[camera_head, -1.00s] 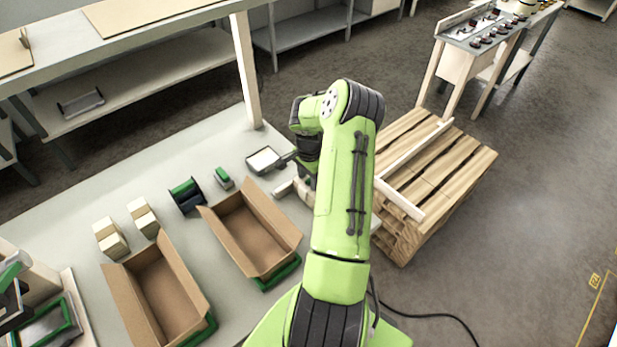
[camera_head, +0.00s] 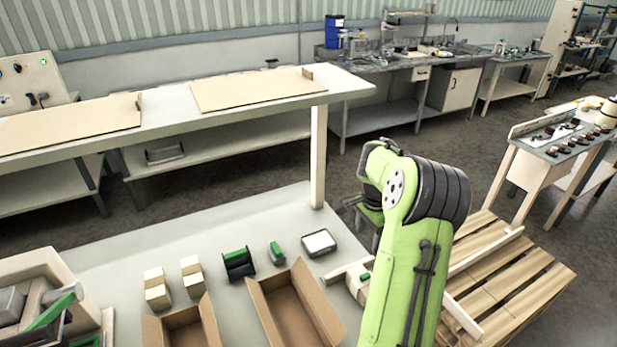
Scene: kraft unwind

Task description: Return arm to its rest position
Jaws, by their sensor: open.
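My green arm (camera_head: 405,265) rises from the lower right of the head view and bends at a black-ringed joint. My gripper (camera_head: 350,203) is mostly hidden behind that joint. Only a dark part of it shows at the joint's left, beyond the table post and apart from the things on the table. It is open, and I see nothing held in it.
Two open cardboard boxes (camera_head: 297,308) (camera_head: 187,328) stand on the grey table (camera_head: 225,222). Behind them are small cartons (camera_head: 157,289), a green-and-black dispenser (camera_head: 239,265) and a shallow tray (camera_head: 319,242). A wooden pallet (camera_head: 510,285) lies right of my arm. A post (camera_head: 318,155) stands close left.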

